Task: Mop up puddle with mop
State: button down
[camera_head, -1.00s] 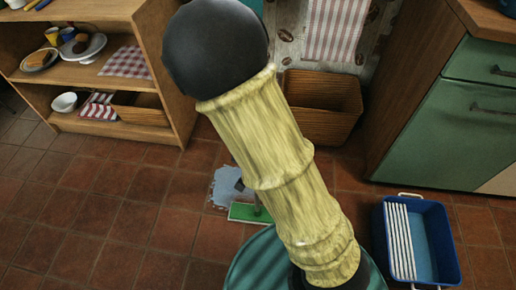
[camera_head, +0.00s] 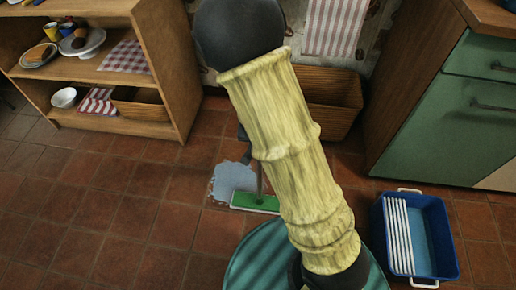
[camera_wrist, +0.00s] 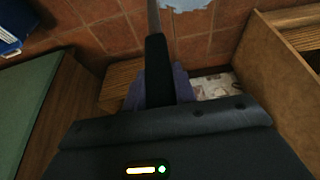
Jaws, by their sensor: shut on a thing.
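A pale blue-grey puddle (camera_head: 232,180) lies on the red tile floor in the head view, and its edge shows at the top of the wrist view (camera_wrist: 186,4). The mop's green flat head (camera_head: 254,202) rests on the floor at the puddle's lower right edge. My arm hides part of the mop and perhaps some of the puddle. In the wrist view the mop handle (camera_wrist: 155,50) runs up from my gripper (camera_wrist: 158,85), which is shut on it. In the head view my gripper is mostly hidden behind my arm.
A blue bucket tray (camera_head: 436,240) with a white slatted insert stands at the right. A wooden shelf (camera_head: 120,125) with dishes stands at the left, a wicker basket (camera_head: 330,100) behind, and a green cabinet (camera_head: 450,120) at the right. Tiles at the lower left are clear.

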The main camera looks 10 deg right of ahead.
jog(key=shift+w+d+r, duration=0.1)
jog(key=shift+w+d, duration=0.15)
jog(key=shift+w, duration=0.45)
jog(key=shift+w+d, duration=0.2)
jog(key=shift+w, duration=0.6)
jog(key=w+d+p, duration=0.2)
jog(key=w, duration=0.5)
jog(key=w+d+p, duration=0.1)
jog(key=w+d, duration=0.2)
jog(key=w, duration=0.5)
jog(key=shift+w+f+p, duration=0.25)
jog(key=shift+p, duration=0.15)
notch_tip(320, 180, up, 4)
jog(key=p, duration=0.3)
jog(key=shift+p, duration=0.3)
